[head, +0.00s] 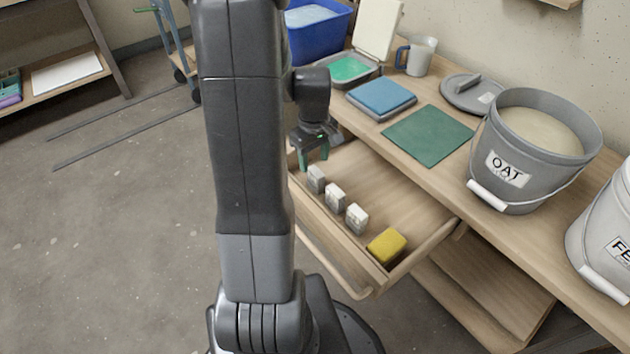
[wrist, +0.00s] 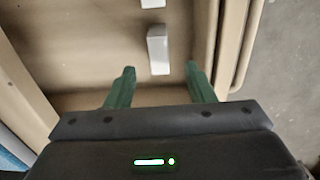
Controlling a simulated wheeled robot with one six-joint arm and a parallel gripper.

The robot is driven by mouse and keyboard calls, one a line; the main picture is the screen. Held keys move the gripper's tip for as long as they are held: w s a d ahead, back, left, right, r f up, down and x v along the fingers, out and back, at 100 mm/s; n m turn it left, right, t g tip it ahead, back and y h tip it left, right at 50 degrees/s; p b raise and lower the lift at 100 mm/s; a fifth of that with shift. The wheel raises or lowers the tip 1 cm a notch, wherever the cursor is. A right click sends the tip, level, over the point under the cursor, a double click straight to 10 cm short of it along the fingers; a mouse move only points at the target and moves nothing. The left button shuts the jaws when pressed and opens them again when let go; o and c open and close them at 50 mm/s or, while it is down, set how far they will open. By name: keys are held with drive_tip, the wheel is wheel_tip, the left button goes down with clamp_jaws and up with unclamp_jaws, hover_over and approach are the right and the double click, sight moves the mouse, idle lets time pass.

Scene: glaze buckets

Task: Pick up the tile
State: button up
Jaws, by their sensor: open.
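Three small pale grey-white blocks, possibly tiles, stand in a row in the open drawer (head: 405,190): a left one (head: 316,179), a middle one (head: 335,197) and a right one (head: 356,218). I cannot tell which is the tile meant. My gripper (head: 313,160) is open over the drawer's left end, close to the left block. In the wrist view, one block (wrist: 158,50) lies just ahead of and between the green fingertips (wrist: 159,68), apart from both. Part of another block (wrist: 232,12) shows at the top edge.
A yellow sponge-like block (head: 386,246) lies at the drawer's right end. On the bench are a green mat (head: 428,136), a blue stack (head: 381,98), a grey lid (head: 470,93), a mug (head: 420,57) and the OAT bucket (head: 515,180). The drawer's middle floor is clear.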

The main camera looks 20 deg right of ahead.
sight(314, 171)
wheel_tip(314, 171, down, 3)
drive_tip(key=shift+f+b, duration=0.2)
drive_tip(key=shift+b, duration=0.1)
drive_tip(key=f, duration=0.1)
drive_tip(key=f+b, duration=0.1)
drive_tip(key=f, duration=0.1)
drive_tip(key=f+b, duration=0.1)
drive_tip(key=f, duration=0.1)
drive_tip(key=shift+s+d+f, duration=0.15)
drive_tip(key=shift+s, duration=0.1)
clamp_jaws()
